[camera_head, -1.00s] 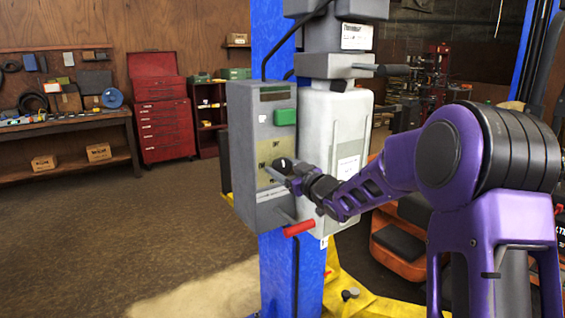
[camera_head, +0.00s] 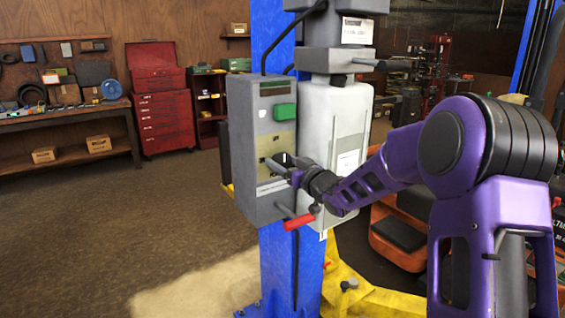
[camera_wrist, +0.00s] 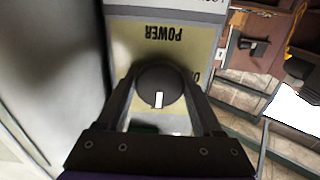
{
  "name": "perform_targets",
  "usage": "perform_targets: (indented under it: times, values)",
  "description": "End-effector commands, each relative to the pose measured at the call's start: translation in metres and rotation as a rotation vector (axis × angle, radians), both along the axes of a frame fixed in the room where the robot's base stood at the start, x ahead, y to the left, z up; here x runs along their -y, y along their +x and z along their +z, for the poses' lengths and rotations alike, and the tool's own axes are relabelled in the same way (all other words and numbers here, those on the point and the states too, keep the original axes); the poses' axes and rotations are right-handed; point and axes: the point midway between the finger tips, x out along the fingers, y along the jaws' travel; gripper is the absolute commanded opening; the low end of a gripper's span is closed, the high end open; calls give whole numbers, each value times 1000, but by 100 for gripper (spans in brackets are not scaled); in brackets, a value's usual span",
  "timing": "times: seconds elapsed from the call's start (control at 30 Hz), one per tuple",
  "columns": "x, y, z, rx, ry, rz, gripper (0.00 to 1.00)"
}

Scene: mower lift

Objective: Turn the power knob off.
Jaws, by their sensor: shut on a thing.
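The black round power knob (camera_wrist: 160,88) shows in the wrist view on a yellowish panel marked "POWER" (camera_wrist: 163,33), which appears upside down. A white mark on the knob points toward the bottom of that picture. My gripper (camera_wrist: 158,90) is shut on the knob, one finger on each side of it. In the head view my gripper (camera_head: 285,168) is at the lower front of the grey control box (camera_head: 254,115), on its yellowish plate. The knob is mostly hidden there by the fingers.
A green button (camera_head: 284,112) sits above the plate on the box. A lever with a red handle (camera_head: 298,222) sticks out just below my gripper. A light grey housing (camera_head: 345,130) stands close on the right, and a blue post (camera_head: 277,262) is behind.

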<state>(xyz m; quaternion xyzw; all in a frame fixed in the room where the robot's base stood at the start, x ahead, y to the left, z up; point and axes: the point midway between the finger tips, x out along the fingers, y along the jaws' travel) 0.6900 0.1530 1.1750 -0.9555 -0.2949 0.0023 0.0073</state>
Motion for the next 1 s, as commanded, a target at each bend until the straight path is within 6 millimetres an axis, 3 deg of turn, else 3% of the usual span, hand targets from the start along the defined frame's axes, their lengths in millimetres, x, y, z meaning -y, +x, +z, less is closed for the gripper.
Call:
perform_targets:
  times: [0.03, 0.2, 0.63, 1.0]
  values:
    - [0, 0, -1, -2, 1, -1, 69]
    - [0, 0, 0, -1, 0, 0, 96]
    - [7, -10, 0, 1, -1, -1, 96]
    - [56, -80, 0, 0, -2, -4, 96]
